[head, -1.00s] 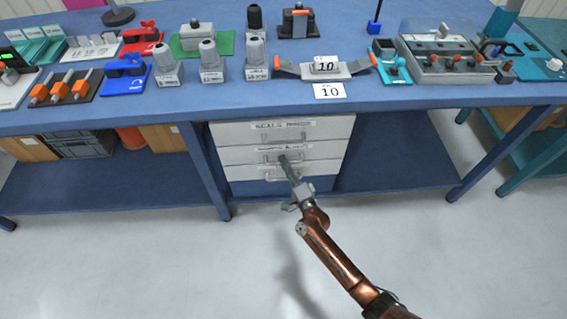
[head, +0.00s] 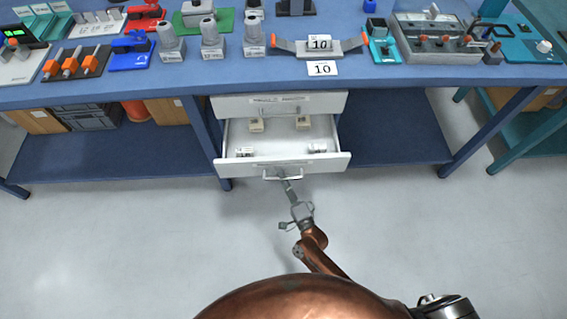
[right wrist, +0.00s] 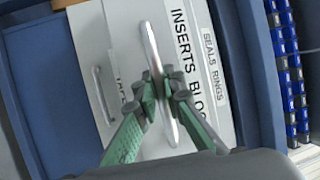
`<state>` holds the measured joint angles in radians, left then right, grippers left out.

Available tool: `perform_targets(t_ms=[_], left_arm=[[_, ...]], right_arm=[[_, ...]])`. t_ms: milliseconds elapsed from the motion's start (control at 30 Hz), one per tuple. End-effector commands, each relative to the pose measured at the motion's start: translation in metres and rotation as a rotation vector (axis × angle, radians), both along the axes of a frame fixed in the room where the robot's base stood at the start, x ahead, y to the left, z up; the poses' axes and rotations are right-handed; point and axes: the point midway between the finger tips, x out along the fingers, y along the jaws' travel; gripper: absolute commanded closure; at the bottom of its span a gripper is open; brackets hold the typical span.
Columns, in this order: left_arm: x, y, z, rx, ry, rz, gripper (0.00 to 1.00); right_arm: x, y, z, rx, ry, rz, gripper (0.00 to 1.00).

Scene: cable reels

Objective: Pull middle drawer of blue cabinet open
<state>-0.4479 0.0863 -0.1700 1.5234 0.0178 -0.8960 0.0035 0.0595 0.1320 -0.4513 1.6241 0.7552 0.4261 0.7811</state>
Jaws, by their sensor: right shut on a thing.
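The middle drawer (head: 232,168) of the cabinet under the bench stands pulled out in the head view, with its inside showing. Several small pale boxes (head: 256,125) lie in it. Its front has a label reading "INSERTS BLOC…" (right wrist: 186,50), cut off by my gripper, and a bar handle (right wrist: 152,48). My right gripper (head: 285,181) is at the front of this drawer; in the right wrist view its green-padded fingers (right wrist: 162,86) are shut around the handle. My left gripper is not in view.
The top drawer (head: 325,104) above is closed, labelled "SEALS RINGS" in the right wrist view. Another drawer handle (right wrist: 103,95) shows below. The blue bench (head: 420,78) holds several fixtures. Open grey floor (head: 130,240) lies in front.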

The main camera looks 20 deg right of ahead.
Motion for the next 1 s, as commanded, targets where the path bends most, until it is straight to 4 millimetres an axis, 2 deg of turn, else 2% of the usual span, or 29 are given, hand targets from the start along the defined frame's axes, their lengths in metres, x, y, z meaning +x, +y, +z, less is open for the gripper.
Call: perform_targets(t_ms=[100, 300, 800, 833, 933, 1000], left_arm=[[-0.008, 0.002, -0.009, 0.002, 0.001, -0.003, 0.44], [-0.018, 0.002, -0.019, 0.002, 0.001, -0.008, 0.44], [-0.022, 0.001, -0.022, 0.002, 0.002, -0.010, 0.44], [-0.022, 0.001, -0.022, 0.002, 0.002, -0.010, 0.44], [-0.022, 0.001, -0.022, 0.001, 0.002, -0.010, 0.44], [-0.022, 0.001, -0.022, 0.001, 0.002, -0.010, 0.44]], right_arm=[[-0.020, 0.003, 0.001, 0.001, 0.002, 0.000, 1.00], [-0.038, 0.007, 0.000, 0.000, 0.002, 0.000, 1.00], [-0.044, 0.008, -0.001, 0.000, 0.002, 0.000, 1.00], [-0.044, 0.008, -0.001, 0.000, 0.002, 0.000, 0.89], [-0.044, 0.008, -0.001, 0.000, 0.001, 0.000, 0.83], [-0.044, 0.008, -0.001, -0.001, 0.001, 0.000, 0.83]])
